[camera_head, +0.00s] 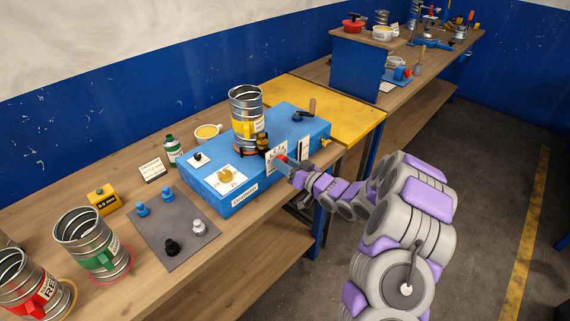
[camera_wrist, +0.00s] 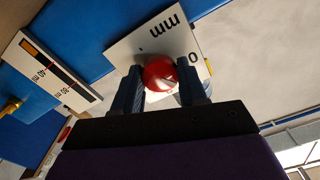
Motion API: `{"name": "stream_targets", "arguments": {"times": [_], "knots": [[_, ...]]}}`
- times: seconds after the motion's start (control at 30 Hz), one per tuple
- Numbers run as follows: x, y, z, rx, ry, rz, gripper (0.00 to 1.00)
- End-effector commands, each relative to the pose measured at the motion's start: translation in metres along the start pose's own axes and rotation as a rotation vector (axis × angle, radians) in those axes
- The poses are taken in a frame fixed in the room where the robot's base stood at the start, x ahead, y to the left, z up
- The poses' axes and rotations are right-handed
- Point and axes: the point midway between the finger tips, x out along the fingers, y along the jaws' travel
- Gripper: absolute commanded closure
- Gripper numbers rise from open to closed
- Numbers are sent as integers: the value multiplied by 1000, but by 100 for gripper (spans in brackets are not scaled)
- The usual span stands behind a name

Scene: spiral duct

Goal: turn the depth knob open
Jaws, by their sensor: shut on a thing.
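The blue machine box (camera_head: 222,185) stands on the wooden bench with a metal spiral duct piece upright on it. A round red knob (camera_wrist: 160,73) sits in front of a white plate marked "mm" (camera_wrist: 150,40) in the wrist view. My gripper (camera_wrist: 170,80) is shut on this red knob, one dark finger at each side. Most of the knob is hidden there. Which way the knob is turned cannot be told.
A white scale plate with a red line (camera_wrist: 55,75) is beside the knob. A grey mat (camera_head: 185,240) and green-labelled duct (camera_head: 92,243) stand left. Floor at right is clear.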

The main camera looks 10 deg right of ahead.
Motion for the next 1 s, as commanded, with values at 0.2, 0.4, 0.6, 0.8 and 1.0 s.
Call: {"name": "stream_targets", "arguments": {"times": [0.2,0.4,0.6,0.8,1.0], "knots": [[-1,2,3,-207,-5,3,89],[-1,2,3,-397,-4,2,89],[-1,2,5,-587,-6,1,89],[-1,2,5,-775,-8,1,89],[-1,2,4,-967,-8,-1,89]]}}
